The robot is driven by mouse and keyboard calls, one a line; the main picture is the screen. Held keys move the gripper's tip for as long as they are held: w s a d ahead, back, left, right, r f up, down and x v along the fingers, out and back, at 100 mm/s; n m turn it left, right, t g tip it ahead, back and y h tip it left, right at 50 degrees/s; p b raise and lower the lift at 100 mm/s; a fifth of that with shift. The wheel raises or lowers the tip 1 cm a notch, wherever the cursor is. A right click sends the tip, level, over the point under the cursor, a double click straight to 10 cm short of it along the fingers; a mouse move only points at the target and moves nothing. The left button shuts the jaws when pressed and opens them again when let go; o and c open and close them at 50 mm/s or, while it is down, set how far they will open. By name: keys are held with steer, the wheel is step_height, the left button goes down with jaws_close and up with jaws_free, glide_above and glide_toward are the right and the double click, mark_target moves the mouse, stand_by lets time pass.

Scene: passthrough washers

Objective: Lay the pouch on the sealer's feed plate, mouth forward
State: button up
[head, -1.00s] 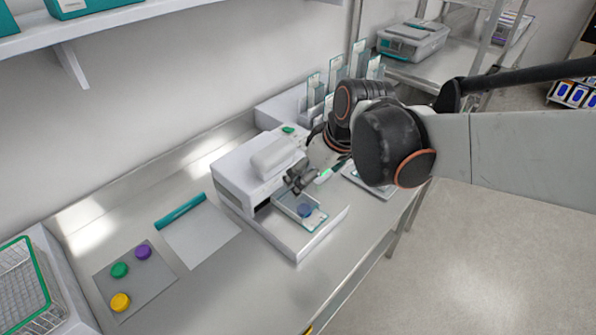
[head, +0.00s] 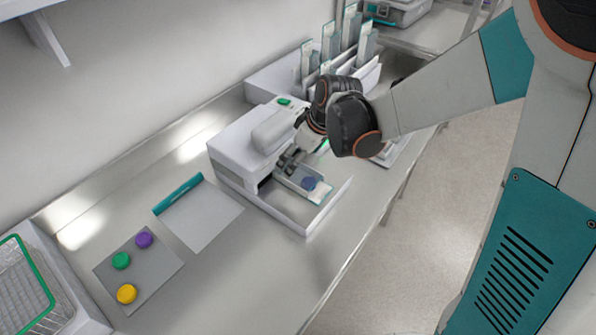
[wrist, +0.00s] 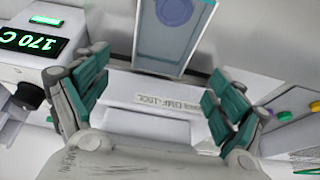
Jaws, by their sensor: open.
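The pouch (head: 317,192), clear with a pale end and a round blue item inside, lies on the feed plate (head: 298,221) in front of the white sealer (head: 232,139). The pouch (wrist: 172,48) also shows at the top of the wrist view, beyond my fingertips. I cannot tell which end is its mouth. My gripper (head: 289,160) is at the sealer's front, by the pouch's inner end. In the wrist view my gripper (wrist: 160,98) has its teal-padded fingers wide apart with nothing between them. The sealer's display (wrist: 30,41) reads 170 C.
A grey mat (head: 135,274) with green, purple and yellow caps lies at left, beside a grey sheet with a teal bar (head: 178,194). A wire basket (head: 22,285) stands at lower left. A rack of upright pouches (head: 335,45) stands behind my arm. The front counter is clear.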

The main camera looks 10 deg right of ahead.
mark_target(303, 180)
steer(key=shift+b+x, duration=1.15)
steer(key=shift+x, duration=2)
steer(key=shift+s+d, duration=0.1)
steer(key=shift+s, duration=0.1)
steer(key=shift+f, duration=0.3)
steer(key=shift+c, duration=0.5)
steer(key=c, duration=1.1)
steer(key=shift+r, duration=0.35)
